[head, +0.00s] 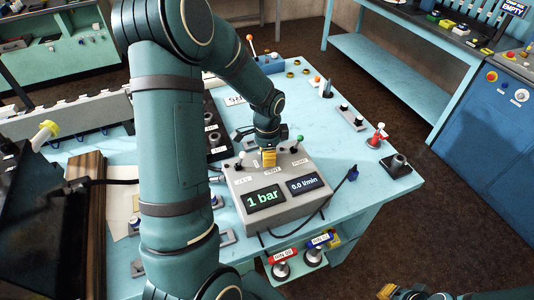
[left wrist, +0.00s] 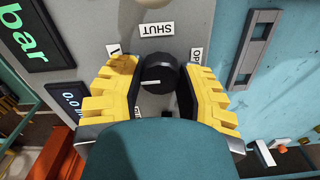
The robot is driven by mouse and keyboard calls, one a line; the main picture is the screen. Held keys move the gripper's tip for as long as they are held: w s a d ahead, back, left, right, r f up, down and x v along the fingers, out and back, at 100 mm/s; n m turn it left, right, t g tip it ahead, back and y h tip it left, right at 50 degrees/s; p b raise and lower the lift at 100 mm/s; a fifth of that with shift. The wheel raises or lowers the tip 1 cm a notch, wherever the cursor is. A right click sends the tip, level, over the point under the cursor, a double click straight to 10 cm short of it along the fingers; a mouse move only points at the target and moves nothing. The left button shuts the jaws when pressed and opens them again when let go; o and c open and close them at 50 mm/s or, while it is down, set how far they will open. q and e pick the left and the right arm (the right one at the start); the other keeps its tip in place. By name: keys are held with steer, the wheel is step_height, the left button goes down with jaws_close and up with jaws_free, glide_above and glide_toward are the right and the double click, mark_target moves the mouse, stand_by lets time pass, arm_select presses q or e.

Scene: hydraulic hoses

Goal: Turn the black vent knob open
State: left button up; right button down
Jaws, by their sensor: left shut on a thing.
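The black vent knob (left wrist: 158,72) sits between the yellow fingers of my left gripper (left wrist: 160,92), which is shut on it. A short white mark on the knob lies nearly crosswise in the left wrist view. A "SHUT" label (left wrist: 156,29) is above the knob there, and a partly hidden "OP…" label (left wrist: 196,55) is to its right. In the head view my left gripper (head: 267,157) is down on the grey control box (head: 287,213), hiding the knob. My right gripper (head: 388,291) shows only a yellow tip at the bottom edge.
The box's displays read "1 bar" (head: 265,198) and "0.0 l/min" (head: 304,184). A green-tipped lever (head: 297,142) stands close right of my left gripper.

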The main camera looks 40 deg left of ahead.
arm_select(q)
steer(key=shift+w, duration=0.1)
stand_by(0.5)
steer(key=o, duration=1.2)
steer(key=shift+d, duration=0.1)
steer(key=shift+r, duration=0.15)
step_height(320, 180, up, 12)
